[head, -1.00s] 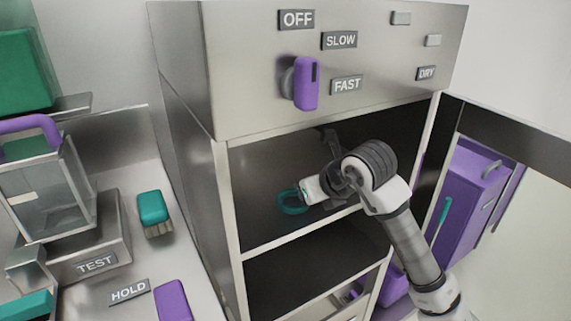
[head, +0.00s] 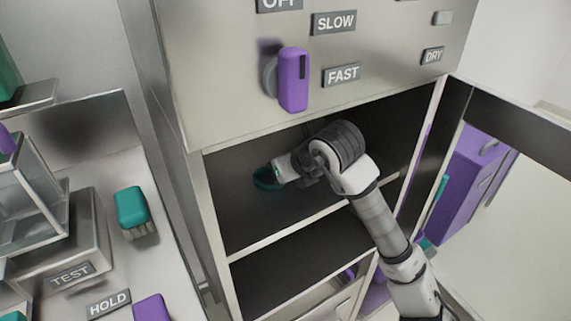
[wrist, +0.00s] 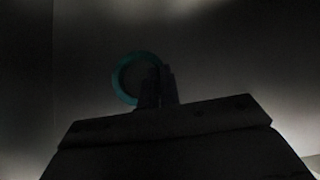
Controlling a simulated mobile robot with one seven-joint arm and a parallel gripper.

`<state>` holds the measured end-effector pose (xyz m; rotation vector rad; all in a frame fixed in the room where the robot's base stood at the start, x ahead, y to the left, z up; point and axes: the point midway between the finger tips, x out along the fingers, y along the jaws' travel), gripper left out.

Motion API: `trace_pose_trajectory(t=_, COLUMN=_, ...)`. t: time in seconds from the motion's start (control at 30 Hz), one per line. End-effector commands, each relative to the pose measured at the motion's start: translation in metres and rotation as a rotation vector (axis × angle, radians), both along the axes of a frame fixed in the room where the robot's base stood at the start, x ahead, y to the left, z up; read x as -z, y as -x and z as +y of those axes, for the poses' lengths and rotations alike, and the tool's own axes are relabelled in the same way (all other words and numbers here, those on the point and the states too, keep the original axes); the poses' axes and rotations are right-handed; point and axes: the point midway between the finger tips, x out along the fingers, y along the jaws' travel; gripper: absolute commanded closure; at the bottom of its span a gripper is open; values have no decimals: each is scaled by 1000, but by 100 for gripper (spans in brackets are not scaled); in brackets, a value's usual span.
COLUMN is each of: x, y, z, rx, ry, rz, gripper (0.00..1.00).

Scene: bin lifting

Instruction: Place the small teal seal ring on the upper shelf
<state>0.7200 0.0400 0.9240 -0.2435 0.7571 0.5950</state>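The small teal seal ring (head: 258,181) is inside the cabinet's upper compartment in the head view, at my gripper's tip. My gripper (head: 275,175) reaches in over the upper shelf (head: 255,228). In the wrist view the ring (wrist: 119,80) is dark, and my gripper's fingers (wrist: 157,85) are close together across its right edge, shut on it. The ring's right edge is partly hidden by the fingers. I cannot tell whether the ring touches the shelf or hangs just above it.
A panel with a purple knob (head: 293,80) overhangs the opening. The cabinet's left post (head: 213,225) and the open door (head: 515,125) flank it. A lower shelf (head: 285,280) lies below. A teal brush (head: 132,207) lies on the left counter.

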Motion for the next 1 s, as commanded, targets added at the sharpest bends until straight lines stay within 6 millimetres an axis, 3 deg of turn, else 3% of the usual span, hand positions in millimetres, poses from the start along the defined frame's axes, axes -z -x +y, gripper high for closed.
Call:
trace_pose_trajectory(t=0.23, x=4, y=0, z=0, rx=-1, ry=1, rz=0, gripper=100)
trace_pose_trajectory(t=0.43, x=3, y=0, z=0, rx=-1, ry=1, rz=1, gripper=74)
trace_pose_trajectory(t=0.83, x=-3, y=1, z=-1, rx=-1, ry=1, rz=-1, gripper=74)
trace_pose_trajectory(t=1.0, x=-24, y=19, z=-15, rx=1, ry=3, rz=-5, gripper=74)
